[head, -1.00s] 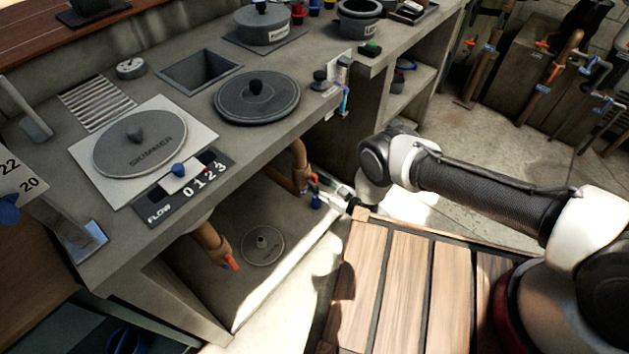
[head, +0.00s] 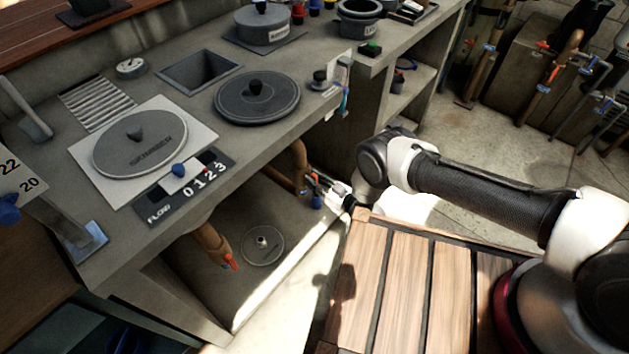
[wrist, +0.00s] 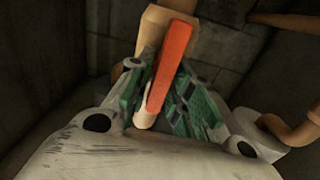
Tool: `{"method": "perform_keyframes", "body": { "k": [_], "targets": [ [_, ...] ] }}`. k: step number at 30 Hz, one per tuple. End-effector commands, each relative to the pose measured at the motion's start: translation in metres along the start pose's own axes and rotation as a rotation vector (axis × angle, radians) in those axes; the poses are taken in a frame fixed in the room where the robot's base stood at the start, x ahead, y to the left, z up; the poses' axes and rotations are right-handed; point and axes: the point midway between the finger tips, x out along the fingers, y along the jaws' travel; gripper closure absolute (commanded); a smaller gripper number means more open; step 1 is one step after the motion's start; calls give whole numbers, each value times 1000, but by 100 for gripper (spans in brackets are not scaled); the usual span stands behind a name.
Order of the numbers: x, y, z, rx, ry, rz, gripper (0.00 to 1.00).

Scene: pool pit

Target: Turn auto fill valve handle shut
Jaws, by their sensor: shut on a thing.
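An orange-red valve handle (wrist: 168,70) runs lengthwise between the fingers in the wrist view, on a tan pipe fitting (wrist: 165,18). My gripper (wrist: 160,95), with green finger pads, is shut on this handle. In the head view my gripper (head: 314,187) is low beneath the counter's edge, at the lower end of a bent copper-coloured pipe (head: 297,160). A small blue part (head: 316,202) shows beside the fingers there. The gripped handle is mostly hidden in the head view, and no label on it is readable.
A second pipe (head: 209,242) with a red handle (head: 230,262) stands left under the concrete counter (head: 190,95). A round floor lid (head: 262,244) lies between the pipes. A slatted wooden surface (head: 410,285) is below my arm. The counter's side wall (head: 355,135) is close behind my gripper.

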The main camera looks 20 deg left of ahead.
Motion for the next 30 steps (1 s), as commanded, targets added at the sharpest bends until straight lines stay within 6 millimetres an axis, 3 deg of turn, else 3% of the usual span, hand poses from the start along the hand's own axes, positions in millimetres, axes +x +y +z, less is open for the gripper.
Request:
{"method": "perform_keyframes", "body": {
  "k": [8,30],
  "targets": [
    [0,2,0,142,0,0,100],
    [0,10,5,833,-1,0,100]
  ]
}}
